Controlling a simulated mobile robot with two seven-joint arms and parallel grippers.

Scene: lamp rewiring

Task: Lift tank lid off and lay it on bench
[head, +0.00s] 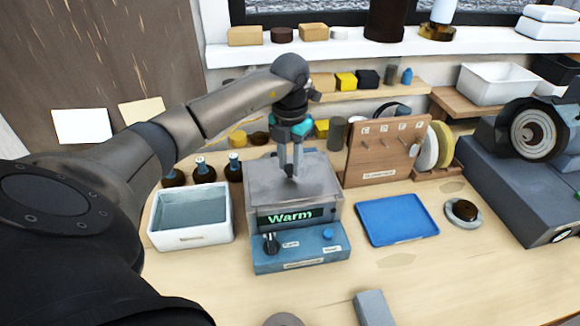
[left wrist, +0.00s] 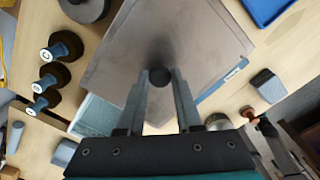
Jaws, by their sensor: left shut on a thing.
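The tank (head: 325,214) stands on the bench and has a dark display reading "Warm" and a blue control base. Its flat grey lid (head: 262,181) covers the top; I cannot tell whether there is a small gap under it. The lid fills the upper middle of the left wrist view (left wrist: 204,35). My left gripper (head: 290,170) points down over the lid's middle. It is shut on the dark round lid knob (left wrist: 160,76), which shows between the fingertips. My right gripper is not in view.
A blue tray (head: 397,219) lies right of the tank on the bench (head: 380,285). A white basin (head: 190,238) stands left, with several dark bottles (head: 202,170) behind it. A wooden peg board (head: 370,160) rises behind. Bare bench lies in front of the tray.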

